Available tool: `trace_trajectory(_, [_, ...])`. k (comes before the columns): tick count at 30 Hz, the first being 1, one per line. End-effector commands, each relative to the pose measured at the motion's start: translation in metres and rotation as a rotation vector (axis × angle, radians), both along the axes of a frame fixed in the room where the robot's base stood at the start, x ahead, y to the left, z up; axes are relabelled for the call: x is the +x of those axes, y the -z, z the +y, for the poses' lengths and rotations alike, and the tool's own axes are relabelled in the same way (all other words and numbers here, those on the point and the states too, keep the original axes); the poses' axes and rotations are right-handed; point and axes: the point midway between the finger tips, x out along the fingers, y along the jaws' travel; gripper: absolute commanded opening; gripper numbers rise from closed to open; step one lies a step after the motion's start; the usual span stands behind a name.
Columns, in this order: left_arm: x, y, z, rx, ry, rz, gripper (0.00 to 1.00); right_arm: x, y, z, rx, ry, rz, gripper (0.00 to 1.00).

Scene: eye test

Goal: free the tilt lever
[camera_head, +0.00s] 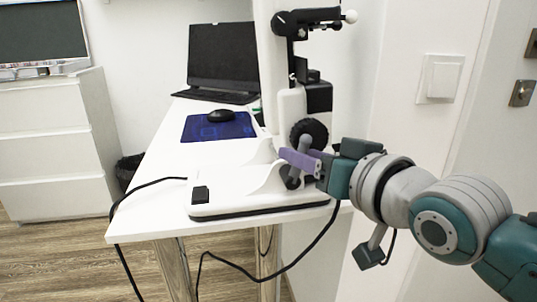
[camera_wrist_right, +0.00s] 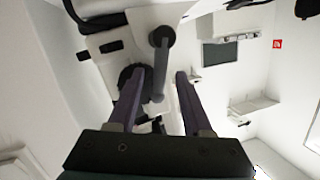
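A white eye-test device (camera_head: 240,190) with a black edge stands on the white table. A grey lever (camera_head: 304,146) with a rounded end is on its right side, by a black round knob (camera_head: 316,128). I take this to be the tilt lever. My right gripper (camera_head: 294,160) is at the lever, its purple fingers partly covering it. In the right wrist view, the lever (camera_wrist_right: 160,70) shows between the two spread fingers (camera_wrist_right: 157,76), with a gap on each side. I cannot tell how deep it sits between them. My left gripper is not in view.
A laptop (camera_head: 222,60), a blue mat (camera_head: 205,130) and a black mouse (camera_head: 222,115) are at the back of the table (camera_head: 150,215). Black cables (camera_head: 290,265) hang at its front. A wall with a light switch (camera_head: 441,79) is on the right.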

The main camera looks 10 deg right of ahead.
Motion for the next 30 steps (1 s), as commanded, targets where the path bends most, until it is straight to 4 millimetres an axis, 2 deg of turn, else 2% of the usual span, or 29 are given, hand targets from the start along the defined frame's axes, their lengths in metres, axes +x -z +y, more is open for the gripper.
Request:
trace_trajectory(7, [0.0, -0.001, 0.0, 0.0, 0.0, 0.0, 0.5, -0.001, 0.0, -0.001, 0.001, 0.0, 0.0, 0.5])
trace_trajectory(10, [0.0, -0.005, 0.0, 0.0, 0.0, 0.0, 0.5, -0.008, -0.003, -0.002, 0.001, 0.0, 0.001, 0.5])
trace_trajectory(21, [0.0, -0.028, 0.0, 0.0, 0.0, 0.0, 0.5, -0.07, -0.015, -0.02, -0.001, 0.0, 0.003, 0.5])
trace_trajectory(25, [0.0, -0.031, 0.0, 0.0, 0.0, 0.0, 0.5, -0.085, -0.018, -0.025, 0.0, 0.001, 0.001, 0.5])
trace_trajectory(30, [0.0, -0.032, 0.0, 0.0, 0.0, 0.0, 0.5, -0.093, -0.019, -0.027, 0.0, 0.0, 0.0, 0.5])
